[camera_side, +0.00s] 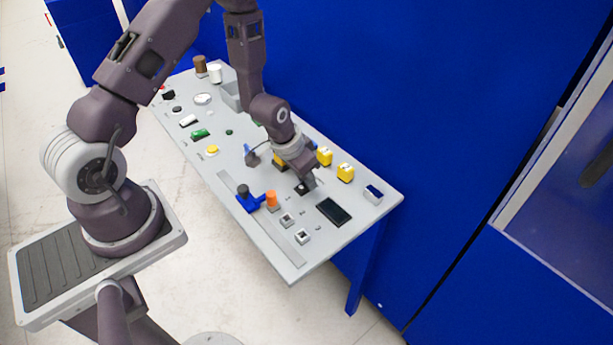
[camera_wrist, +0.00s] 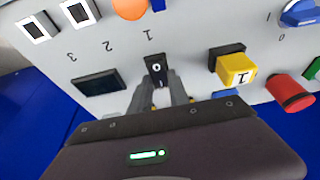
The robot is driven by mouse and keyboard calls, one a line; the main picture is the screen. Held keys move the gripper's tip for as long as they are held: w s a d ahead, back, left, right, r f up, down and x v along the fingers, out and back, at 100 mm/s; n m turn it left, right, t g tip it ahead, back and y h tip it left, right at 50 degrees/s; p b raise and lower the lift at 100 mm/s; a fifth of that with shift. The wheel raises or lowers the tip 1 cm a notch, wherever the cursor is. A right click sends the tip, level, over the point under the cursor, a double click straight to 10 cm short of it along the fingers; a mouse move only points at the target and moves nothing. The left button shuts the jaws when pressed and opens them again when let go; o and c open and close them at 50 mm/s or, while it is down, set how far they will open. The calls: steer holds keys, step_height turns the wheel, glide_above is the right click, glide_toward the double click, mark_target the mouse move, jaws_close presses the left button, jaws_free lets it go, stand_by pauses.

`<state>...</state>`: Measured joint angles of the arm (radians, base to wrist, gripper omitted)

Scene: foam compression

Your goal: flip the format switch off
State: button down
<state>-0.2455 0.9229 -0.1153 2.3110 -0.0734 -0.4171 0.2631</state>
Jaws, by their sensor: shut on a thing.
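A small black switch (camera_wrist: 155,66) with a white round mark stands on the grey panel, below a printed 1 in the wrist view. I take it for the format switch; no word label is readable. My gripper (camera_wrist: 159,88) has its two grey fingers at the near end of this switch, one on each side, and is shut on it. In the side view my gripper (camera_side: 307,184) reaches down to the panel right at the small black switch (camera_side: 302,190). The fingers hide its near part, so its exact setting is hard to tell.
A dark flat display (camera_wrist: 98,83) lies left of the switch in the wrist view. A yellow block marked 1 (camera_wrist: 236,68) and a red cylinder (camera_wrist: 289,91) stand right. An orange knob (camera_side: 271,198) and a blue valve (camera_side: 249,201) stand close by on the table (camera_side: 265,235).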

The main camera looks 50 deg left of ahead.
steer(key=c, duration=1.2)
jaws_free()
steer(key=shift+c, duration=0.2)
steer(key=v, duration=0.7)
steer(key=shift+r, duration=0.1)
steer(key=shift+r, duration=0.35)
step_height(320, 180, up, 8)
glide_above(299, 189)
steer(key=s+d, duration=0.1)
steer(key=s+d+r+t, duration=0.1)
steer(key=s+d+r, duration=0.1)
steer(key=s+r, duration=0.6)
steer(key=s+d+r, duration=0.1)
steer(key=s+r, duration=0.7)
steer(key=s, duration=0.3)
steer(key=shift+s+d+r+t, duration=0.25)
steer(key=shift+s+r+t, duration=0.05)
steer(key=shift+t, duration=0.1)
